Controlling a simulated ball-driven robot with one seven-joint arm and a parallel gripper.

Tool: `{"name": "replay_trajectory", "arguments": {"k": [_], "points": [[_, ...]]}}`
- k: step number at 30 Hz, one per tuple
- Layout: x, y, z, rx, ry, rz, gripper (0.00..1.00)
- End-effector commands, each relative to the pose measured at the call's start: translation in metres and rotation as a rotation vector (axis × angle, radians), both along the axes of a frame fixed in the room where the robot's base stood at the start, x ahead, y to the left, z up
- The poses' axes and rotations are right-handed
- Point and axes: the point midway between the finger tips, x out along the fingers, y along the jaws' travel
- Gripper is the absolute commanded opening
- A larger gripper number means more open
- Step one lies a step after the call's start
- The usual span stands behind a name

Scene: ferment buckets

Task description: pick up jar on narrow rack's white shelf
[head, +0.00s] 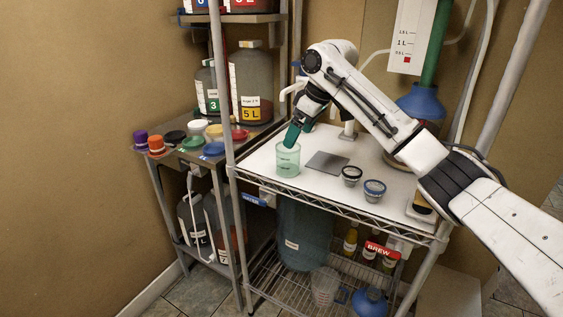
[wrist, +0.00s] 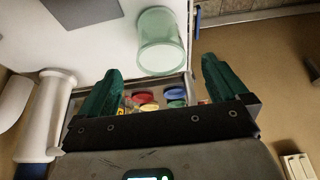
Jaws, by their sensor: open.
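The jar (head: 288,162) is a pale green, see-through vessel standing upright on the white shelf (head: 323,181) of the narrow wire rack, near its left front edge. My gripper (head: 293,135) has green fingers, is open and empty, and reaches down at the jar's rim. In the wrist view the jar (wrist: 161,42) lies ahead of the gap between the spread fingers of my gripper (wrist: 160,70). The fingers do not grip it. The head view does not show clearly whether a fingertip touches the rim.
A grey square plate (head: 327,161) and two small round cups (head: 351,175) (head: 374,190) stand right of the jar. A rack post (head: 223,90) rises close on the left. A side table beyond it holds coloured lids (head: 191,143) and large bottles (head: 250,85).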

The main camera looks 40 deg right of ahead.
Motion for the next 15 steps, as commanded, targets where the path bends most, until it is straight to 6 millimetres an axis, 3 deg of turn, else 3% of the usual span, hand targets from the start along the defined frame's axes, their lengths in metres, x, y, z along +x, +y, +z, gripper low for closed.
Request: {"name": "replay_trajectory", "arguments": {"k": [3, 15], "points": [[0.007, 0.003, -0.018, 0.001, 0.002, -0.001, 1.0], [0.018, 0.007, -0.055, -0.001, 0.001, 0.0, 1.0]]}}
